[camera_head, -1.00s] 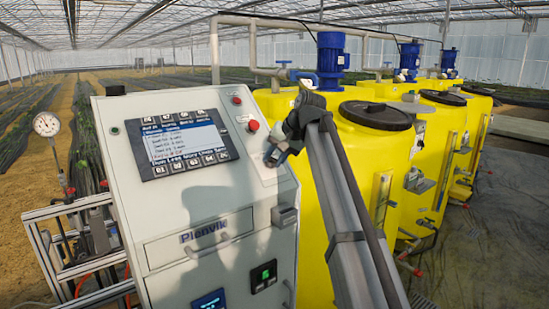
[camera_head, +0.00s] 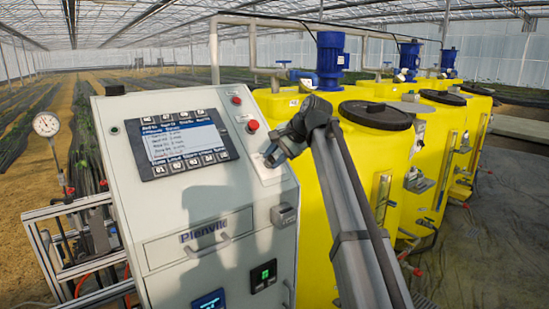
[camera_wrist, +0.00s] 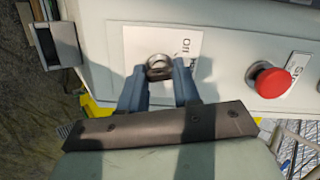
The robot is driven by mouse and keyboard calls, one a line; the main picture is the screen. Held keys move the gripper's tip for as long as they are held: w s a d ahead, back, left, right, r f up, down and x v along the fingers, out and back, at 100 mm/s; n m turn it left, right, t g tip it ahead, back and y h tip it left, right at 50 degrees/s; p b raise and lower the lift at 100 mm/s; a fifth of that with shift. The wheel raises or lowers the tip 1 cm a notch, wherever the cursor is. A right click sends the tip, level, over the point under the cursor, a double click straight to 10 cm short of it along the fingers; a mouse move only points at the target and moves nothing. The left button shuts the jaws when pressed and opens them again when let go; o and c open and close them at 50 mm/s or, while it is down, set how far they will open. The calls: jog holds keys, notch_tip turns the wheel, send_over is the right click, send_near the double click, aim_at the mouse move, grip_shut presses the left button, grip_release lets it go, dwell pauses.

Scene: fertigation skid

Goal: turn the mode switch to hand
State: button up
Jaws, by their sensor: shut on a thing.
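The mode switch (camera_wrist: 158,63) shows in the wrist view as a small round metal-rimmed knob on a white label plate (camera_wrist: 136,42). The plate's lettering is partly hidden and I cannot read which position the switch points to. My gripper (camera_wrist: 160,72) has its two blue-grey fingers on either side of the knob, shut on it. In the head view my gripper (camera_head: 272,156) is at the right side of the sloped cabinet face, and its fingers hide the switch. Part of the white plate (camera_head: 267,175) shows below it.
A red mushroom button (camera_wrist: 269,79) sits beside the plate; it also shows in the head view (camera_head: 253,126) above my gripper. The control cabinet (camera_head: 205,205) carries a lit screen (camera_head: 182,143) and a small grey box (camera_head: 284,215). Yellow tanks (camera_head: 330,190) stand close on the right.

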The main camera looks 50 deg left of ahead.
jog(key=shift+m, duration=1.2)
jog(key=o, duration=1.1)
jog(key=shift+c, duration=0.2)
jog(key=v, duration=1.4)
jog(key=shift+f, duration=0.2)
jog(key=shift+d, duration=0.1)
